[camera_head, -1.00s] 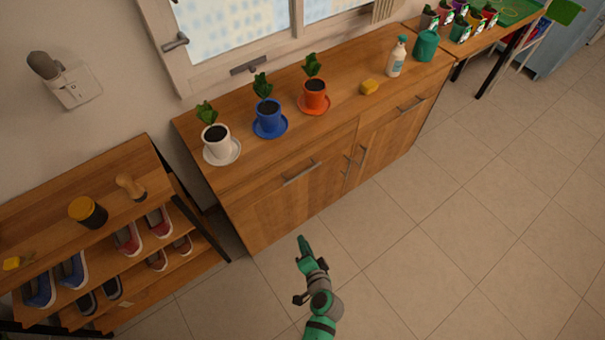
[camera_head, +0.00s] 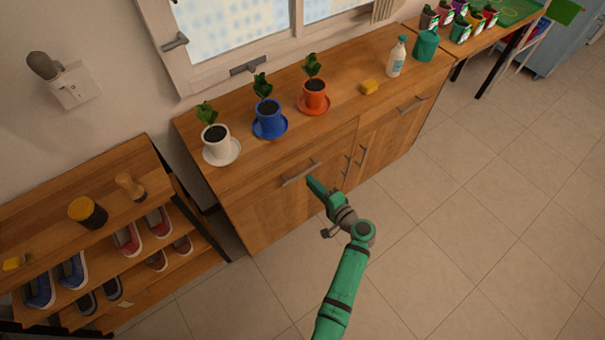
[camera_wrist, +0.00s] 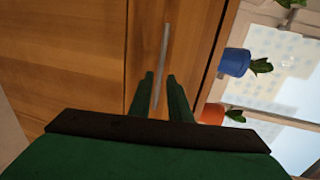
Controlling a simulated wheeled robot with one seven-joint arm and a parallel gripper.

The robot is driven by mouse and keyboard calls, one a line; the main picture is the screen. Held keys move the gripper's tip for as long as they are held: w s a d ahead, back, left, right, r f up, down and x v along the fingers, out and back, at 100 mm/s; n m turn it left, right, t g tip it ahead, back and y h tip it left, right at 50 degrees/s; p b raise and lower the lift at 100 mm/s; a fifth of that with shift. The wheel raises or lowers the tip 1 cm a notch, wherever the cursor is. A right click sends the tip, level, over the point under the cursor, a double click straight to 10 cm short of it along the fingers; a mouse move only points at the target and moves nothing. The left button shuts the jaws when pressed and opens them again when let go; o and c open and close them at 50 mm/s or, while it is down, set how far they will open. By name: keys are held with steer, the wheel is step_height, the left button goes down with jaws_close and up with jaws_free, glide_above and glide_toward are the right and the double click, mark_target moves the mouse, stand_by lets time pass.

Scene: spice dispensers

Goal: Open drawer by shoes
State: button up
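The drawer (camera_head: 262,197) nearest the shoe rack is the left one in the wooden cabinet, and its front looks closed. Its silver bar handle (camera_head: 300,174) also shows in the wrist view (camera_wrist: 164,50). My gripper (camera_head: 310,181) is just in front of the right end of this handle. In the wrist view my gripper (camera_wrist: 162,78) has its two green fingers apart, with the lower end of the handle showing between them. I cannot tell whether the fingers touch the handle. The shoes (camera_head: 128,238) sit on the rack at the left.
A white pot (camera_head: 217,140), a blue pot (camera_head: 268,118) and an orange pot (camera_head: 315,95) stand on the cabinet top. A yellow sponge (camera_head: 369,87), a spray bottle (camera_head: 396,57) and a green watering can (camera_head: 426,45) are farther right. The floor (camera_head: 450,230) in front is clear.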

mark_target(302, 174)
steer(key=x, duration=0.6)
steer(key=shift+w+a, duration=0.2)
jaws_close()
